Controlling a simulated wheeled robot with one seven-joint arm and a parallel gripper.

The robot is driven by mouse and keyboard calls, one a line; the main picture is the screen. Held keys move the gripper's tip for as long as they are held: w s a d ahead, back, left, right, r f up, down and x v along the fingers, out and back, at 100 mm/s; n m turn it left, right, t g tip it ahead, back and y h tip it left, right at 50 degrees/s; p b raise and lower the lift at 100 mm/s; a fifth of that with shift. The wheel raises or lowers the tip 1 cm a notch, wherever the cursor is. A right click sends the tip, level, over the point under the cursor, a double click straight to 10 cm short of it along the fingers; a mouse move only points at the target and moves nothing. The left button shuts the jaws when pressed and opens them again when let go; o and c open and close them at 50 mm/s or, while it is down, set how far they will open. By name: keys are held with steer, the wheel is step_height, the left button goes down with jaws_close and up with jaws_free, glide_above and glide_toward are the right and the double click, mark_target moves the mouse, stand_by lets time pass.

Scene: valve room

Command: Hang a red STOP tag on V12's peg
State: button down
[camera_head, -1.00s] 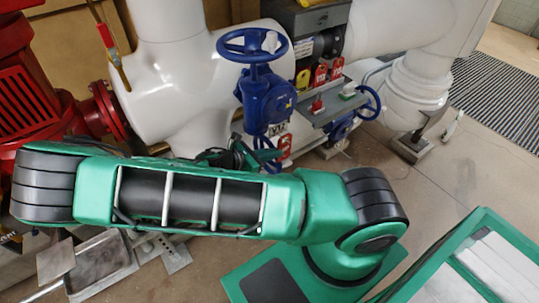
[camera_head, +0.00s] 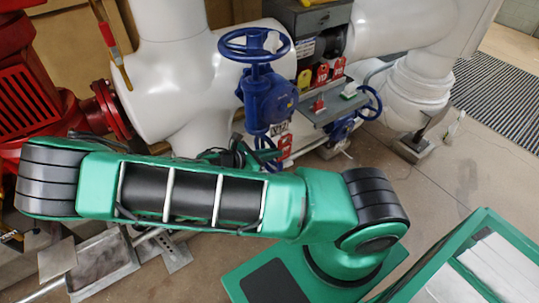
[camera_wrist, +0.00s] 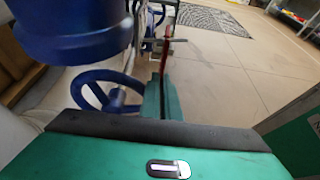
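The blue valve V12 (camera_head: 268,103) stands upright at the white pipe, with its handwheel on top and the V12 label (camera_head: 279,129) low on its body. My gripper (camera_wrist: 161,98) has its teal fingers close together on a red tag (camera_wrist: 166,52), seen edge-on in the wrist view. In the head view the red tag (camera_head: 286,144) shows just below the V12 label, at the tip of my gripper (camera_head: 267,156), partly hidden by my arm. A thin grey rod (camera_wrist: 179,41) crosses by the tag in the wrist view; I cannot tell whether they touch.
A grey box (camera_head: 314,17) has several hanging tags, red and yellow. A grey shelf (camera_head: 328,107) below carries a red and a green item. A blue side handwheel (camera_wrist: 108,90) is left of my fingers. Red machinery (camera_head: 40,85) stands left.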

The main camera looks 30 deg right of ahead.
steer(key=c, duration=1.9)
jaws_free()
steer(key=v, duration=1)
steer(key=shift+a+r, duration=0.2)
steer(key=shift+a, duration=0.15)
steer(key=shift+s, duration=0.1)
